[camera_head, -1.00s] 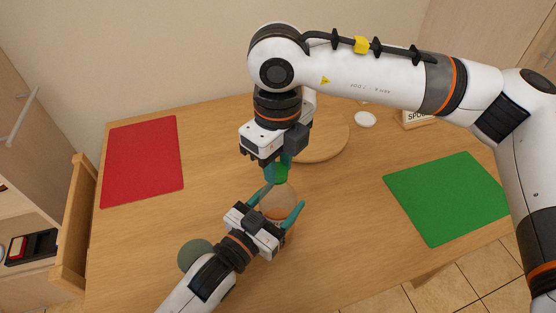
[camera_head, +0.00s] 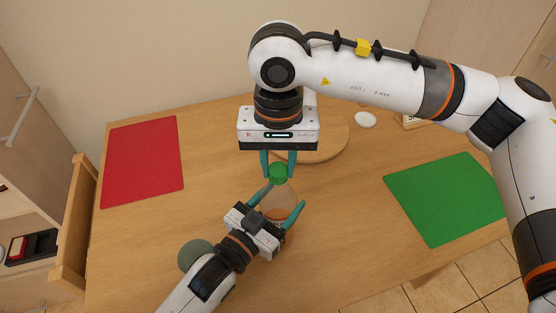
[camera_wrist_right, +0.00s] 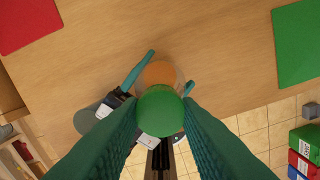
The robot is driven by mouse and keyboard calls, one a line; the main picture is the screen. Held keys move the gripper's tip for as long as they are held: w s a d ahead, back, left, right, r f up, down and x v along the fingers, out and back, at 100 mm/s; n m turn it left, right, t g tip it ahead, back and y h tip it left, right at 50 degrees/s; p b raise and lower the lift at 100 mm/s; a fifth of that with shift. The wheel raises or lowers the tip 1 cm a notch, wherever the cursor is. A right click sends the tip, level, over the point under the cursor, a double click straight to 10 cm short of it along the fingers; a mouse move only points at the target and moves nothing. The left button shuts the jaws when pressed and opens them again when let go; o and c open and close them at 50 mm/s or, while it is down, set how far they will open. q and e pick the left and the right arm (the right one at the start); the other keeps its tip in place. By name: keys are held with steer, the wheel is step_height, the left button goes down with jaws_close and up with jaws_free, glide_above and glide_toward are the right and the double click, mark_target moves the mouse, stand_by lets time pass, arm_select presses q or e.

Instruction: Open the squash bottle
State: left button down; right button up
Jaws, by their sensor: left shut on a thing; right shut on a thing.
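The squash bottle (camera_head: 277,205) stands upright on the table, a clear bottle with orange contents and a green cap (camera_head: 278,171). My left gripper (camera_head: 280,204) is shut on the bottle's body, its teal fingers on either side. My right gripper (camera_head: 278,168) is above the bottle, pointing down, with its teal fingers shut on the green cap. In the right wrist view the cap (camera_wrist_right: 160,109) sits between the fingertips, with the orange contents (camera_wrist_right: 159,73) seen behind it. The cap hides the bottle's neck there, and my left gripper partly covers the bottle in the head view.
A red mat (camera_head: 143,162) lies at the left of the wooden table (camera_head: 340,220), a green mat (camera_head: 446,198) at the right. A round wooden board (camera_head: 327,142) and a small white dish (camera_head: 365,120) are behind. A grey-green round thing (camera_head: 193,252) is beside my left forearm.

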mark_target(278, 169)
steer(key=n, duration=0.8)
steer(key=shift+r, duration=0.15)
arm_select(q)
steer(key=shift+f, duration=0.1)
arm_select(e)
steer(key=shift+r, duration=1)
steer(key=shift+r, duration=2)
arm_select(q)
steer(key=shift+c, duration=1.2)
jaws_free()
